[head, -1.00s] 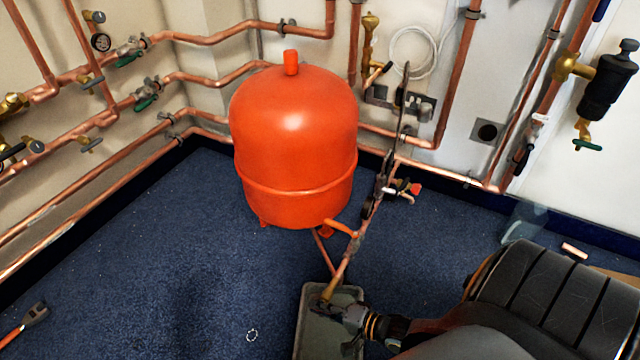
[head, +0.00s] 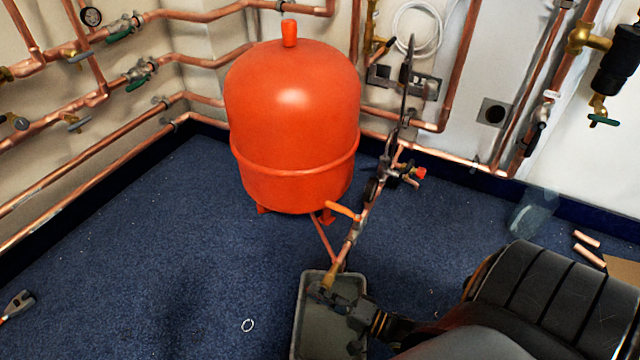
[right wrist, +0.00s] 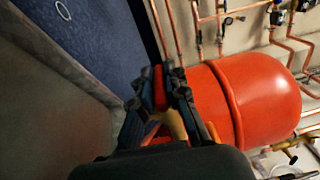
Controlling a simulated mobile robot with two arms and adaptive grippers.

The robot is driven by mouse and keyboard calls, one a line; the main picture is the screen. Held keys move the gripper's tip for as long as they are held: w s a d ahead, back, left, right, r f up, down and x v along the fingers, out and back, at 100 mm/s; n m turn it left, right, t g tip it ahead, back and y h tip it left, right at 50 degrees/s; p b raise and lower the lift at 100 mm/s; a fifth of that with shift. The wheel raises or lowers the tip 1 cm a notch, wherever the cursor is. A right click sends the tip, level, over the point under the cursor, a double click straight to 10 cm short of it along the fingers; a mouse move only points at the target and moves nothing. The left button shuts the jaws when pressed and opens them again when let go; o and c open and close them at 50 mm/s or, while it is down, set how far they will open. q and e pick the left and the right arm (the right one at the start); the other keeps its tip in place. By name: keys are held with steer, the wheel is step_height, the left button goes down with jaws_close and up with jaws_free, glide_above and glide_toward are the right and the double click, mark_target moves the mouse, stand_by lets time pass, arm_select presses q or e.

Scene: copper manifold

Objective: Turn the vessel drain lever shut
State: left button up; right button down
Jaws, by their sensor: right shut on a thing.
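The orange-red vessel (head: 292,120) stands upright on the blue floor and fills the right of the right wrist view (right wrist: 262,95). A copper branch with a brass fitting (head: 330,274) runs down from it over a grey tray (head: 299,318). My right gripper (head: 325,293) is at the lower end of this branch, just above the tray. In the right wrist view its fingers (right wrist: 162,82) are closed around the drain lever (right wrist: 160,92), a small red piece mostly hidden between them. Brass shows closer to the palm.
An orange lever (head: 342,210) sits higher on the branch, beside a gauge-and-valve assembly (head: 384,175). Copper pipes line the walls. Open floor lies left of the tray.

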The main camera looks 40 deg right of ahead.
steer(key=shift+a, duration=0.1)
steer(key=c, duration=1.4)
jaws_free()
steer(key=shift+s, duration=0.1)
steer(key=v, duration=1.2)
